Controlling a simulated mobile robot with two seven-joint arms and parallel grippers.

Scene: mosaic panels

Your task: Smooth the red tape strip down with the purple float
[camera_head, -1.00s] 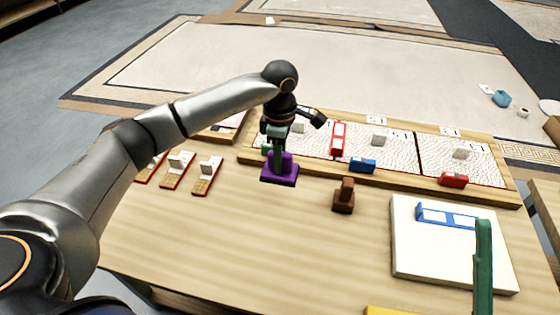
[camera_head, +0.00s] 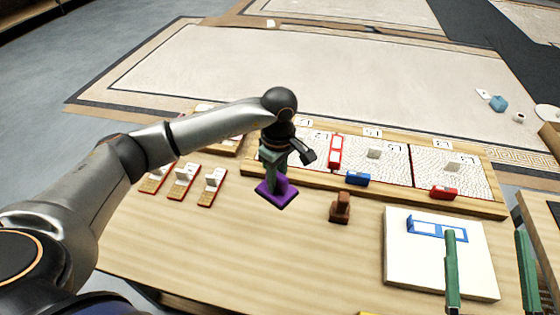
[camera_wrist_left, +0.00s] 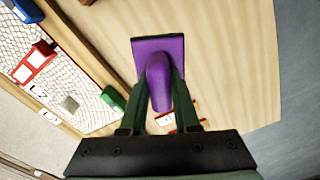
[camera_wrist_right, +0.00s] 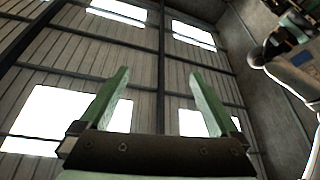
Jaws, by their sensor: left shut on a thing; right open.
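The purple float (camera_head: 277,193) is held in my left gripper (camera_head: 273,172), low over the bare table in front of the panel board. In the left wrist view, the fingers (camera_wrist_left: 162,100) close on the purple handle, and the float's flat plate (camera_wrist_left: 160,45) points away. Whether the float touches the wood I cannot tell. The red tape strip (camera_head: 335,150) with pale windows lies across a seam of the panel board, right of the float; it also shows in the left wrist view (camera_wrist_left: 34,62).
Blue (camera_head: 357,178), red (camera_head: 444,193) and green (camera_wrist_left: 113,97) blocks sit along the panel board's front edge (camera_head: 400,192). A brown float (camera_head: 340,207) stands on the table. A white board (camera_head: 400,270) carries a blue strip (camera_head: 437,229). Several small red-edged pieces (camera_head: 182,182) lie left.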

